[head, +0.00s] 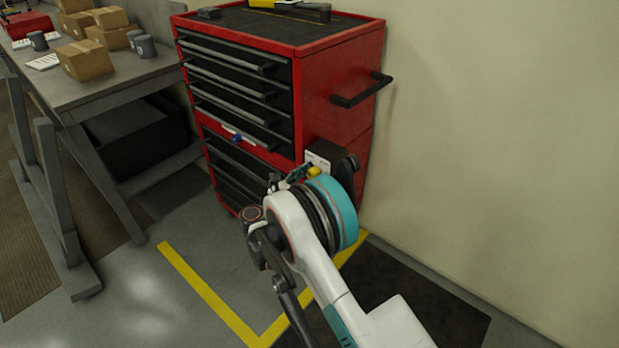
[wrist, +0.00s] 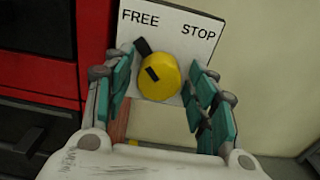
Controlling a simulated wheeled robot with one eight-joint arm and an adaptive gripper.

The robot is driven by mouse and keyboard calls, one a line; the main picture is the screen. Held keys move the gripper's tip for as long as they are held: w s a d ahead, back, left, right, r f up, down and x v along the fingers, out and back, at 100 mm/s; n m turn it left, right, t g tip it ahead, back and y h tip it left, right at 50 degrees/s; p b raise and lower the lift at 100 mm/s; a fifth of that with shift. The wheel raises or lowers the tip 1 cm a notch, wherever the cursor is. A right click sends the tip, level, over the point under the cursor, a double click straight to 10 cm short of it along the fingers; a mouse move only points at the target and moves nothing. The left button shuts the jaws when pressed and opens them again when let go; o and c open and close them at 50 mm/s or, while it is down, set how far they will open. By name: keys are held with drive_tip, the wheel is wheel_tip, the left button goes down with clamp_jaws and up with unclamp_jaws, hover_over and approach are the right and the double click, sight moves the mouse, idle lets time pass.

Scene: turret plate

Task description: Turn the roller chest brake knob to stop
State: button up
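The red roller chest (head: 335,110) stands against the wall in the head view. On its right side is a white label plate (wrist: 200,45) reading FREE at left and STOP at right. The yellow brake knob (wrist: 160,80) sits on this plate, with a black pointer (wrist: 143,47) directed up and left toward FREE. The knob also shows small in the head view (head: 314,171), partly hidden by my arm. My gripper (wrist: 163,88) is open, with its teal-padded fingers on either side of the knob and visible gaps to it.
A black side handle (head: 362,92) juts from the chest above the plate. A workbench (head: 100,85) with cardboard boxes stands at the left. Yellow floor tape (head: 215,300) marks the floor in front of the chest. The wall is close on the right.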

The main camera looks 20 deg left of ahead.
drive_tip(key=c, duration=0.6)
drive_tip(key=shift+m, duration=0.3)
drive_tip(key=m, duration=0.6)
drive_tip(key=shift+m, duration=0.3)
drive_tip(key=m, duration=1)
drive_tip(key=shift+a+r, duration=0.1)
drive_tip(key=shift+c, duration=0.2)
drive_tip(key=shift+m, duration=0.4)
